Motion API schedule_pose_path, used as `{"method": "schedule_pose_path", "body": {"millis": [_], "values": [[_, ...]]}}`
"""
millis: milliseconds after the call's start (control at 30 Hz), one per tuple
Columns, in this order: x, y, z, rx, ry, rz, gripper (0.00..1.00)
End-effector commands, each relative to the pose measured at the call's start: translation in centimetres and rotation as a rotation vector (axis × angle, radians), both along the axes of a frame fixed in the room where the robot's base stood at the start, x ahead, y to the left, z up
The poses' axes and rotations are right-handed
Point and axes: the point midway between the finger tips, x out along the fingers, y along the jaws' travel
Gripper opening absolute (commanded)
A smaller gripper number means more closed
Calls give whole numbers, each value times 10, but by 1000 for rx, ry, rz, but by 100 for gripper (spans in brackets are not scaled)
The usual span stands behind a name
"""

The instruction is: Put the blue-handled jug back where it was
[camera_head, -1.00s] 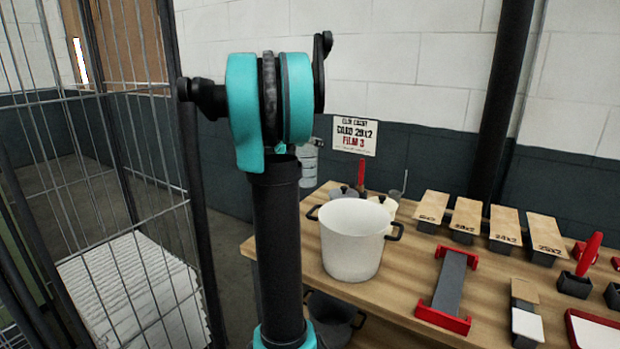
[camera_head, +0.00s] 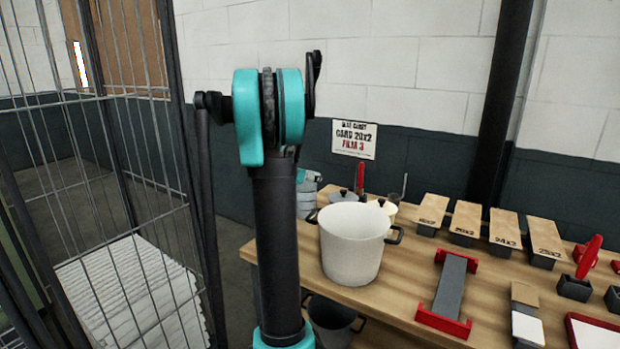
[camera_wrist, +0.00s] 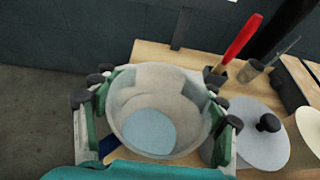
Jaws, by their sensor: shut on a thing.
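The jug (camera_wrist: 160,75) is a pale grey, open-topped vessel seen from above in the wrist view, with a light blue round area inside at its bottom. A dark blue piece, likely its handle (camera_wrist: 108,146), shows at its lower left. My gripper (camera_wrist: 160,115) has its fingers on both sides of the jug and is shut on it. In the head view part of the jug (camera_head: 308,200) shows behind my arm, by the back left of the wooden table (camera_head: 395,292). I cannot tell whether its base touches the table.
A white pot (camera_head: 352,245) stands just in front. A grey lid (camera_wrist: 262,128) with a black knob, a red-handled tool (camera_wrist: 236,48) and a small metal cup (camera_wrist: 252,72) are close to the right. A wire cage (camera_head: 130,160) stands left.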

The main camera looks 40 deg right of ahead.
Motion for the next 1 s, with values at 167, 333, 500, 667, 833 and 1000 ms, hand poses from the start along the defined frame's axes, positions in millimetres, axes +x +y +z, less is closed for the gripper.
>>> {"method": "schedule_pose_path", "body": {"millis": [167, 333, 500, 667, 833, 1000], "values": [[0, 0, -1, 0, 0, 0, 7], [0, 0, -2, 0, 0, 0, 80], [0, 0, -2, 0, 0, 0, 92], [0, 0, -2, 0, 0, 0, 92], [0, 2, 1, 0, 0, 0, 92], [-8, 22, 10, 1, 0, 2, 92]]}}
